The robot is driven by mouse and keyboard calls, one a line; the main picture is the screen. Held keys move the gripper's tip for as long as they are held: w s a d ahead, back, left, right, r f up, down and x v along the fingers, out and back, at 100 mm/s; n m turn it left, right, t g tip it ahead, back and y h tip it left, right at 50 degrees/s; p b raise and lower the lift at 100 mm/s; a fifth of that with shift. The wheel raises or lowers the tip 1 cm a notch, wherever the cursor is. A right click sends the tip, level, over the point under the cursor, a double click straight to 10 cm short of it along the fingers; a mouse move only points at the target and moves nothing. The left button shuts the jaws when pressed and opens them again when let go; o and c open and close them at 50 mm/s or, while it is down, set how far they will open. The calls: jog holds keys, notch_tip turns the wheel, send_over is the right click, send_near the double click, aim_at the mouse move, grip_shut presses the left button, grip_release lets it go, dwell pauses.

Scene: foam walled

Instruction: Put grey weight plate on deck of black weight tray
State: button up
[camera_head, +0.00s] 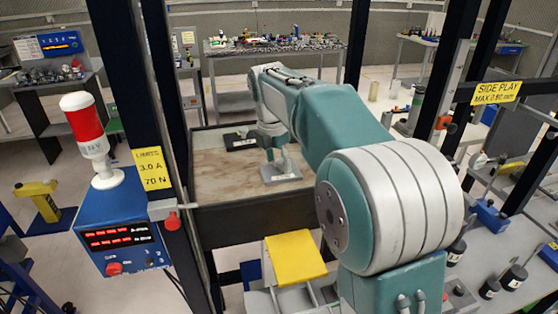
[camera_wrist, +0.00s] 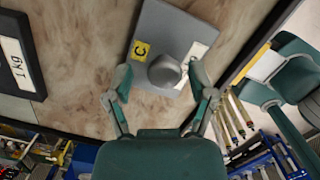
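The grey weight plate (camera_wrist: 160,27) is a square slab with a yellow "C" label and a rounded grey knob (camera_wrist: 165,71). It lies on the wood-patterned surface, also in the head view (camera_head: 288,177). My gripper (camera_wrist: 161,80) is open, with one finger on each side of the knob in the wrist view and gaps showing. In the head view my gripper (camera_head: 280,160) is low over the plate. A flat black thing with a white "1 kg" label (camera_wrist: 39,78), perhaps the black weight tray, lies to the left; the head view shows it behind the plate (camera_head: 232,141).
The wood-patterned surface (camera_head: 220,180) has a raised dark wall (camera_head: 250,222) along its front. Dark posts stand at both sides. A blue box with a red-white lamp (camera_head: 118,225) is at front left, and a yellow thing (camera_head: 294,258) is in front of the wall.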

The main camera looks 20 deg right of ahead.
aim_at(276, 163)
jog(key=shift+d+r, duration=0.1)
jog(key=shift+d, duration=0.3)
jog(key=shift+r, duration=0.3)
notch_tip(276, 163, up, 10)
jog(key=a, duration=0.2)
jog(key=s+d+r+m+t, duration=0.1)
jog(key=s+m, duration=0.4)
jog(key=s, duration=0.3)
jog(key=s+f+m+t, duration=0.2)
jog(key=s+f+m, duration=0.5)
jog(key=s+m, duration=0.2)
jog(key=s+f+m+t+y, duration=0.1)
jog(key=s+f+m+t, duration=0.1)
jog(key=s+f+m, duration=0.6)
jog(key=s, duration=0.3)
jog(key=shift+s+d+m, duration=0.15)
jog(key=shift+d+m, duration=0.05)
jog(key=shift+m, duration=0.2)
jog(key=shift+s, duration=0.1)
